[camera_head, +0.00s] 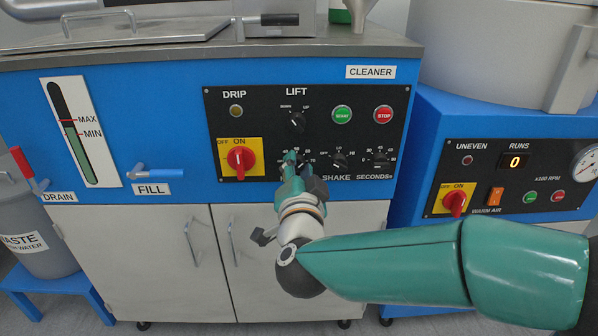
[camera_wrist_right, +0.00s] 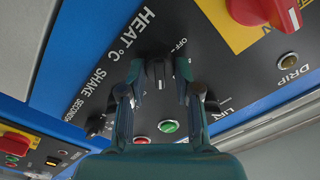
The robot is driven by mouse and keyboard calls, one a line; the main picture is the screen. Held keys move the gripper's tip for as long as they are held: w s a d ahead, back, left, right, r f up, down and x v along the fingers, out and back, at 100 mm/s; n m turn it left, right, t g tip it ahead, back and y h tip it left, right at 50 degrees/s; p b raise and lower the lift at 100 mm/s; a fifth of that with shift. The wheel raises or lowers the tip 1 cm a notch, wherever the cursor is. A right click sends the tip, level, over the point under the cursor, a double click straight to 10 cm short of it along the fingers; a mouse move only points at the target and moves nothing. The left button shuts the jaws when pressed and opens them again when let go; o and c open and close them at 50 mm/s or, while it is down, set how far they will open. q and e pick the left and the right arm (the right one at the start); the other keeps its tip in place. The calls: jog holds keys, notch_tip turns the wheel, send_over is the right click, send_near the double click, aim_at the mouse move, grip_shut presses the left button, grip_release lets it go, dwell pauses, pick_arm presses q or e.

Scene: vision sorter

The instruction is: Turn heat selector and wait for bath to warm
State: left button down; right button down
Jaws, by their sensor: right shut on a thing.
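My right gripper (camera_head: 291,160) reaches the black control panel (camera_head: 222,103) of the blue cleaner from below. In the right wrist view its two fingers (camera_wrist_right: 157,88) are closed around the black heat selector knob (camera_wrist_right: 157,70). The "HEAT °C" label (camera_wrist_right: 131,40) is beside the knob, with "OFF" printed near its other side. The bath's metal lid (camera_head: 120,33) lies on the cleaner's top. My left gripper is not in view.
A red main switch (camera_head: 241,158) sits just left of my gripper; the lift (camera_head: 297,121) and shake (camera_head: 340,160) knobs are close by. The level gauge (camera_head: 72,145) shows green between MIN and MAX. A second blue machine (camera_head: 430,130) stands at the right.

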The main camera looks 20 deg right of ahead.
jog(key=shift+f, duration=0.3)
jog(key=c, duration=1)
grip_release()
jog(key=shift+o, duration=0.8)
jog(key=shift+r, duration=0.15)
jog(key=shift+s, duration=0.1)
jog(key=v, duration=1.2)
